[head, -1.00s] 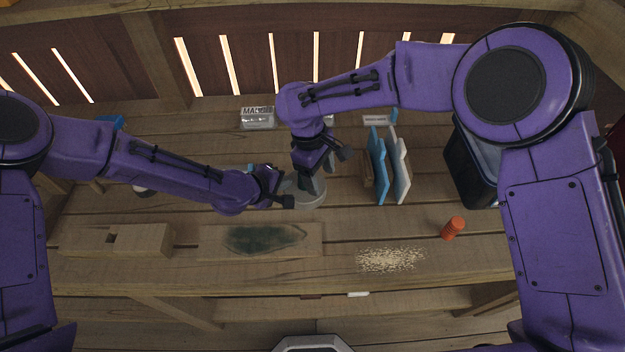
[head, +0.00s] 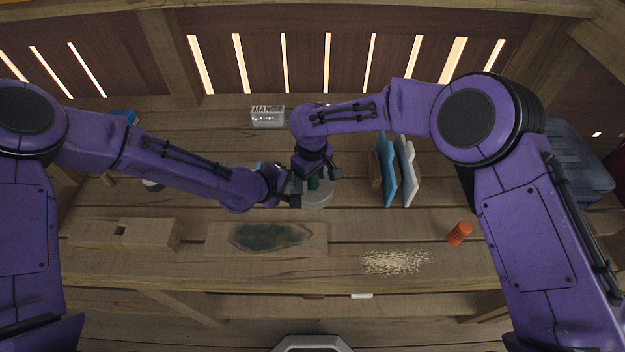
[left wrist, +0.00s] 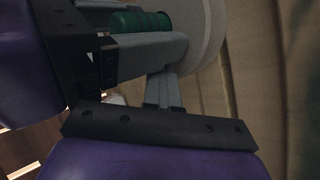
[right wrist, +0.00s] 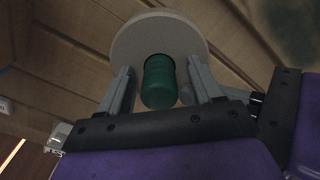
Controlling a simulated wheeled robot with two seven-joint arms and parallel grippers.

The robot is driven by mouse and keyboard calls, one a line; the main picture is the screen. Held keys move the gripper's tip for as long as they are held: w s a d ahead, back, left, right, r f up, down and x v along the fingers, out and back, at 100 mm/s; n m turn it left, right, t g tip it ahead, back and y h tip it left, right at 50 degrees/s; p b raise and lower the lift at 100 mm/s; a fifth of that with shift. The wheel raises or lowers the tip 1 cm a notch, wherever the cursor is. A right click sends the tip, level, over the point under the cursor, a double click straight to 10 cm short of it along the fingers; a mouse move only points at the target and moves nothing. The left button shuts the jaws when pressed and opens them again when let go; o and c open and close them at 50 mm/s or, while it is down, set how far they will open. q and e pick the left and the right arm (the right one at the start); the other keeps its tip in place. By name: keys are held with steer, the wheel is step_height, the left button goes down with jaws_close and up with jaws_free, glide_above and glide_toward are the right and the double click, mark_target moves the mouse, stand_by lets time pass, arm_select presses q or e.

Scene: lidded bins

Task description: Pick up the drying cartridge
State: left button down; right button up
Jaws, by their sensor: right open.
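A green ribbed cylinder, which I take for the drying cartridge (right wrist: 159,82), stands on a round grey base (right wrist: 150,24). In the right wrist view it is between the two fingers of my right gripper (right wrist: 160,85), which is open with a gap on each side. In the head view a little of the green (head: 313,183) shows under my right gripper (head: 319,174).
Blue and white upright panels (head: 386,170) stand right of the base. An orange ribbed cylinder (head: 459,233) lies near a patch of pale grains (head: 395,262). A wooden block (head: 150,236) lies front left. A grey-blue bin (head: 580,165) is behind my right arm.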

steer(key=shift+s+f, duration=0.2)
steer(key=shift+f, duration=0.1)
steer(key=c, duration=1.1)
steer(key=r, duration=1)
steer(key=shift+w, duration=0.2)
steer(key=o, duration=0.5)
steer(key=shift+c, duration=0.2)
steer(key=c, duration=0.4)
steer(key=shift+r, duration=3.35)
